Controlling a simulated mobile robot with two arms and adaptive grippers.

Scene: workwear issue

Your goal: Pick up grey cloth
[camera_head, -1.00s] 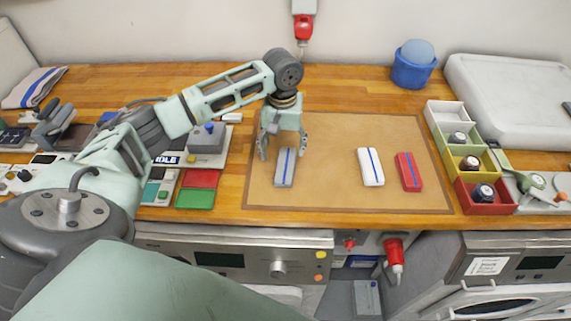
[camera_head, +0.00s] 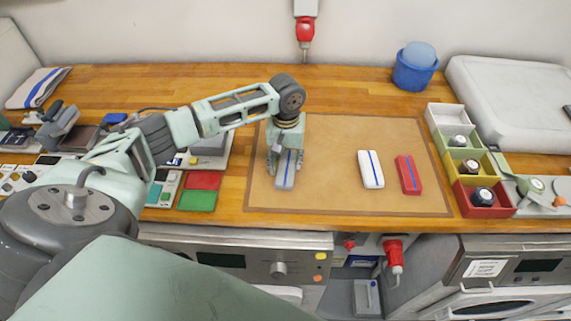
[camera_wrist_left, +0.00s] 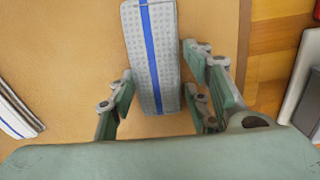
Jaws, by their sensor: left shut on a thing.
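The grey cloth (camera_head: 285,178), folded into a narrow strip with a blue stripe, lies on the left part of the brown mat (camera_head: 330,195). My left gripper (camera_head: 284,163) reaches down over its far end and is shut on it. In the left wrist view the fingers stand on either side of the waffle-textured grey cloth (camera_wrist_left: 165,65). The cloth appears still down on the mat. The far end of the cloth is partly hidden by the gripper in the head view. My right gripper is not in view.
A white cloth (camera_head: 371,169) and a red cloth (camera_head: 408,175) lie to the right on the mat. Coloured open boxes (camera_head: 486,205) stand beyond the right edge. Red and green pads (camera_head: 199,199) and a grey device are at the left. The mat's middle is clear.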

